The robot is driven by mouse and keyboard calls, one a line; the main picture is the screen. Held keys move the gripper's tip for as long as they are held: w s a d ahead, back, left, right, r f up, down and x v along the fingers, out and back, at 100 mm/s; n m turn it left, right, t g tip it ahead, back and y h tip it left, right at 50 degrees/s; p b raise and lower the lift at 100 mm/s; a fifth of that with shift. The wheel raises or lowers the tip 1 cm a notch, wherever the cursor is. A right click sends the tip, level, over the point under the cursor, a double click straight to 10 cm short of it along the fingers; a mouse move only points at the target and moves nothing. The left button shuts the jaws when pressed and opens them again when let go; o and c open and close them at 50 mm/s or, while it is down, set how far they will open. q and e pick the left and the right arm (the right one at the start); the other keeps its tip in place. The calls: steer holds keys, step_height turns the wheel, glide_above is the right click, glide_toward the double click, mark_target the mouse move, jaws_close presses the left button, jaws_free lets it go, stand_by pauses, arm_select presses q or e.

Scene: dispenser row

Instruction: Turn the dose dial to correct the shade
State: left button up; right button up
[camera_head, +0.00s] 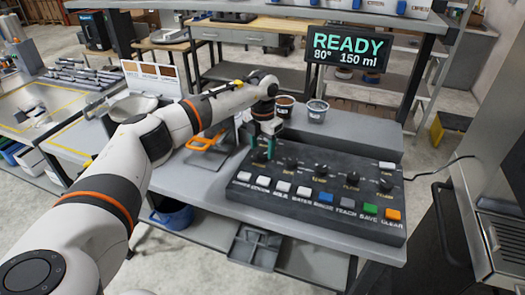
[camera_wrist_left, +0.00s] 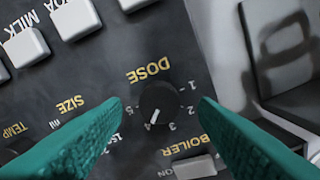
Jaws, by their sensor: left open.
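The dose dial (camera_wrist_left: 158,100) is a round black knob with a white pointer line on the console, labelled DOSE with a ring of numbers. Its pointer faces the lower edge of the wrist picture, near the 4. My left gripper (camera_wrist_left: 162,106) has teal fingers, open, one on each side of the dial with a gap to both. In the head view my left gripper (camera_head: 263,142) is over the left end of the dark console (camera_head: 330,157) and largely hides this dial. A card with brown shade swatches (camera_head: 152,78) stands behind my arm. My right gripper is not in view.
The console has several other dials and a row of buttons, including a blue button (camera_head: 325,198). Two cups (camera_head: 317,110) stand behind it. A display (camera_head: 347,49) reads READY, 80°, 150 ml. An orange-handled item (camera_head: 205,140) lies left of the console.

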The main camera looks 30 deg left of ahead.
mark_target(262, 154)
arm_select(q)
step_height(262, 154, up, 10)
steer(key=b, duration=0.2)
stand_by(0.6)
